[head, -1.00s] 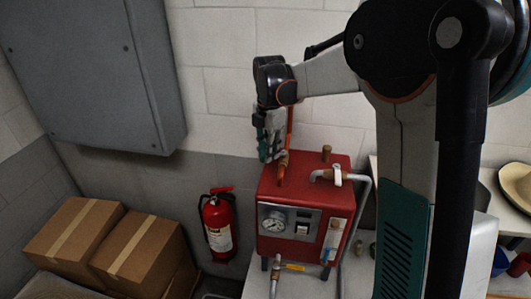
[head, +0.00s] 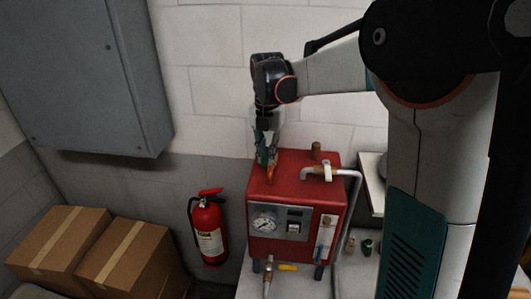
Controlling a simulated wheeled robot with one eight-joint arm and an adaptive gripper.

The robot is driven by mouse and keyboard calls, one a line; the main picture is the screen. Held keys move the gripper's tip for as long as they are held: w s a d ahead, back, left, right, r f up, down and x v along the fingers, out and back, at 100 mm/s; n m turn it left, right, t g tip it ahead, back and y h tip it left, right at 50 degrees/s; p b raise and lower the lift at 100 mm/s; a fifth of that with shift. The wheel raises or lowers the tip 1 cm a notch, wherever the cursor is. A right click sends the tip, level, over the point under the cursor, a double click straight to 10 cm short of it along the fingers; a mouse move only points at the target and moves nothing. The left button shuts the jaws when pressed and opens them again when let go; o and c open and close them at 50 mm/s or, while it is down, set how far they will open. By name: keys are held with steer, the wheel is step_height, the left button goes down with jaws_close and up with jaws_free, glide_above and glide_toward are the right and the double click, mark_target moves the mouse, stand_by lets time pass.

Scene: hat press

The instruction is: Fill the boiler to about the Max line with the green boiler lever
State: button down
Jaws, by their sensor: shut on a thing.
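The red boiler (head: 290,183) stands on a pale table, with a round gauge (head: 264,222) on its front left. A narrow pale level-glass panel (head: 327,232) is on its front right. The water level and the Max line are too small to read.
A grey pipe (head: 345,173) runs from the boiler's top down its right side. Blue and yellow handles (head: 288,267) sit low at its front. A fire extinguisher (head: 209,230) and cardboard boxes (head: 125,258) are on the left. A grey wall cabinet (head: 85,75) hangs above.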

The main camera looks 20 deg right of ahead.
steer(key=shift+r, duration=0.1)
steer(key=c, duration=1.6)
jaws_free()
steer(key=shift+o, duration=0.2)
step_height(320, 180, up, 12)
